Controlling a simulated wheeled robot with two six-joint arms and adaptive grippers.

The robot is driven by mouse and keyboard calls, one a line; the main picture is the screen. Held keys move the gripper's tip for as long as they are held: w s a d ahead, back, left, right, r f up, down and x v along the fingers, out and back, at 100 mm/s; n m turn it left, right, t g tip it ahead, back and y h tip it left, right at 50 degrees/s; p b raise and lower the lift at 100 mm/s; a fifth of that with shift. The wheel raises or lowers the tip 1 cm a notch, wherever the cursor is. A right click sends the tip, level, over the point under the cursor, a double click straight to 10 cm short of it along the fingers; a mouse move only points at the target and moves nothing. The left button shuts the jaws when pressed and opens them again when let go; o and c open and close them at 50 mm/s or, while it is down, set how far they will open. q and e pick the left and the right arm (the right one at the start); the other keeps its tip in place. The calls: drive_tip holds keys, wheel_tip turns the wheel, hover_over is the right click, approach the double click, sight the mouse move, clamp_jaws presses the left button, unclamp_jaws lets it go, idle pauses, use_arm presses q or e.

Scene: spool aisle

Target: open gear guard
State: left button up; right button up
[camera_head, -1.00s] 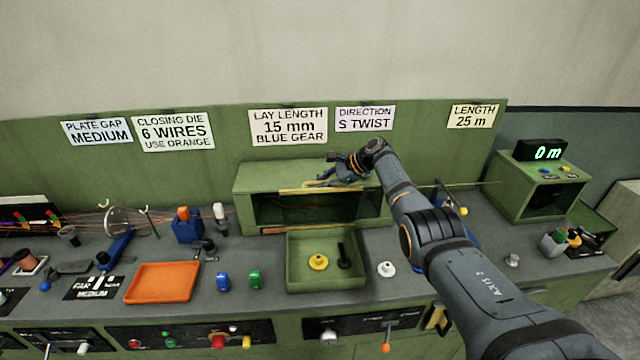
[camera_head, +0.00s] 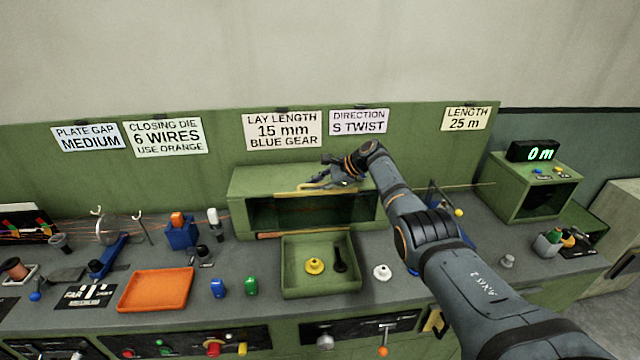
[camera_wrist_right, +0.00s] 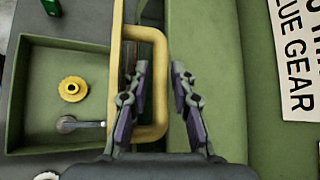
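The gear guard is on a green housing (camera_head: 250,183) at the middle of the bench in the head view. A yellow edge runs along its upper front, above a dark opening or see-through panel; I cannot tell which. In the right wrist view its yellow U-shaped handle (camera_wrist_right: 160,60) stands out from a yellow strip. My right gripper (camera_wrist_right: 162,95) is open around the handle's bar, with one finger on each side; contact is not clear. In the head view the right gripper (camera_head: 325,182) is at the housing's upper front. My left gripper is not in view.
A green tray (camera_head: 290,285) with a yellow gear (camera_head: 315,266) and a dark knobbed part sits before the housing. A white gear (camera_head: 382,272), blue and green pieces and an orange tray (camera_head: 125,296) lie nearby. A green counter box (camera_head: 510,200) stands at right.

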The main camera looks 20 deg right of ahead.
drive_tip(key=v, duration=1.2)
